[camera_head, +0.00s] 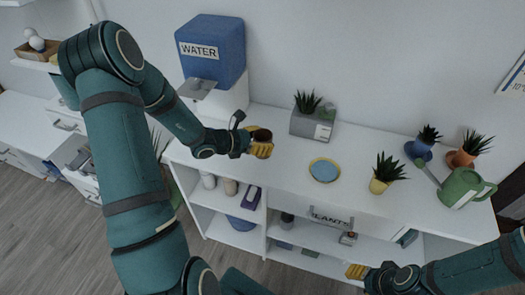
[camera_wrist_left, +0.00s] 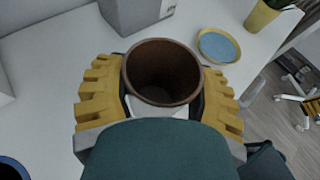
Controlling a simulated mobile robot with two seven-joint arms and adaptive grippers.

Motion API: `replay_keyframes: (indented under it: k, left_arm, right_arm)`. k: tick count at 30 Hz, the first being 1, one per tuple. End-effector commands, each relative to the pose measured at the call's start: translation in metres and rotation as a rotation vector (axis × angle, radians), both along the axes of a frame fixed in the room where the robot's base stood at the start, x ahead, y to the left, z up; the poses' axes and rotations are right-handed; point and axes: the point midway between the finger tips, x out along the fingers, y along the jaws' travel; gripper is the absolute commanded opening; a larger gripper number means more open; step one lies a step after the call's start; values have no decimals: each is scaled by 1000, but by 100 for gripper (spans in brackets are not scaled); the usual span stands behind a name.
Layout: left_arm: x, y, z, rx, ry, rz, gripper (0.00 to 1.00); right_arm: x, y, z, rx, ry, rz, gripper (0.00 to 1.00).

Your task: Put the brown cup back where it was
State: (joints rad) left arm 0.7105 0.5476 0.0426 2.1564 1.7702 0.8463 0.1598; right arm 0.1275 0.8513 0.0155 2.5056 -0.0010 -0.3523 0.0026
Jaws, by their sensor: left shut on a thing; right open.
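The brown cup (camera_head: 262,135) is held upright in my left gripper (camera_head: 259,146), near the left part of the white desk top and in front of the water dispenser. In the left wrist view the cup (camera_wrist_left: 163,72) sits between the yellow fingers, its open rim facing the camera, and looks empty. I cannot tell whether its base touches the desk. My right gripper (camera_head: 357,271) is open and empty, low at the front of the shelf desk, well away from the cup.
A blue water dispenser (camera_head: 211,50) stands at the back left. A grey planter (camera_head: 312,124), a blue plate with yellow rim (camera_head: 325,170), a yellow plant pot (camera_head: 378,186) and a green watering can (camera_head: 462,188) stand on the desk (camera_head: 285,165). Shelves below hold several containers.

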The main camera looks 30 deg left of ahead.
Motion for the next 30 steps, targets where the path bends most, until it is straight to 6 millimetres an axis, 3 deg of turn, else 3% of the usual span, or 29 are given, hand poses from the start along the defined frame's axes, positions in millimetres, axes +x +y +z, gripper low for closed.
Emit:
replay_keyframes:
  k: [9, 22, 23, 24, 25, 30]
  left_arm:
    - [0, 0, -36, -1, 0, 0, 16]
    - [0, 0, -42, 0, -2, 0, 16]
    - [0, 0, -41, 0, -1, 0, 72]
    - [0, 0, -41, 0, -1, 0, 86]
    - [0, 0, -41, 0, -1, 0, 94]
    - [0, 0, -40, 0, -1, 0, 94]
  right_arm:
    - [2, 0, -10, -1, -5, -1, 47]
    - [3, 0, -14, -1, -7, -2, 47]
    - [3, 0, -13, -1, -7, -2, 47]
    - [3, 0, -13, -1, -7, -2, 47]
    - [3, 0, -13, -1, -7, -2, 47]
    - [3, 0, -12, -1, -7, -2, 47]
